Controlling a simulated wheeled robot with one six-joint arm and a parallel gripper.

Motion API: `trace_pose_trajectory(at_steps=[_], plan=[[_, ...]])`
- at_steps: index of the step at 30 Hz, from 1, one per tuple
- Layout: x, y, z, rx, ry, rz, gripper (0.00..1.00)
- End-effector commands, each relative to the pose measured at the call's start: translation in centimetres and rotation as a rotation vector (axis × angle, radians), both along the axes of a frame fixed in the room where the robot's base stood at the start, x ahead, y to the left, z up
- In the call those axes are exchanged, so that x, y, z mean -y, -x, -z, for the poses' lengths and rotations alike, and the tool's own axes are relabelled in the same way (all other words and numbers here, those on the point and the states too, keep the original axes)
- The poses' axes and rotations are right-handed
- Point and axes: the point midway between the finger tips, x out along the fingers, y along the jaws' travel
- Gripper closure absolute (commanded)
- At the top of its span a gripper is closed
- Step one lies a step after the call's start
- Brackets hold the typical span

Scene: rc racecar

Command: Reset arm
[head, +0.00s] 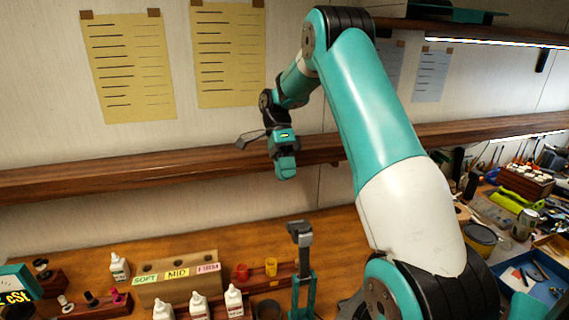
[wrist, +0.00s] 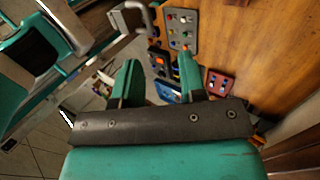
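My teal arm is raised and bent in the head view, with its elbow near the top and its forearm reaching down to the left. My gripper (head: 286,172) hangs in front of the wooden wall shelf, above the workbench. In the wrist view my gripper (wrist: 158,72) shows two teal fingers standing apart with nothing between them. It is open and empty and touches nothing that I can see.
The workbench (head: 345,232) holds a SOFT/MID/FIRM block (head: 175,284), several white bottles (head: 198,304) and a teal stand (head: 302,270). A wall shelf (head: 220,170) runs behind my gripper. Tools and a blue tray (head: 528,275) crowd the right side.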

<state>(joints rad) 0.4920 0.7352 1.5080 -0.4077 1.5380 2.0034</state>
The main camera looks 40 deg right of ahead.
Motion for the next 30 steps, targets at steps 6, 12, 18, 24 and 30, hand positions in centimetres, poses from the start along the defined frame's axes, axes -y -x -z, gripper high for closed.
trace_pose_trajectory(at_steps=[6,12,18,24,30], plan=[[0.5,-0.7,-1.5,0.002,0.001,0.0,0.62],[0.5,-0.8,-1.5,0.003,0.001,0.0,0.62],[0.5,-0.8,-1.5,0.002,0.002,-0.001,0.62],[0.4,-0.8,-1.4,0.004,0.001,-0.003,0.62],[-4.2,-0.7,-1.3,0.139,-0.094,-0.231,0.62]])
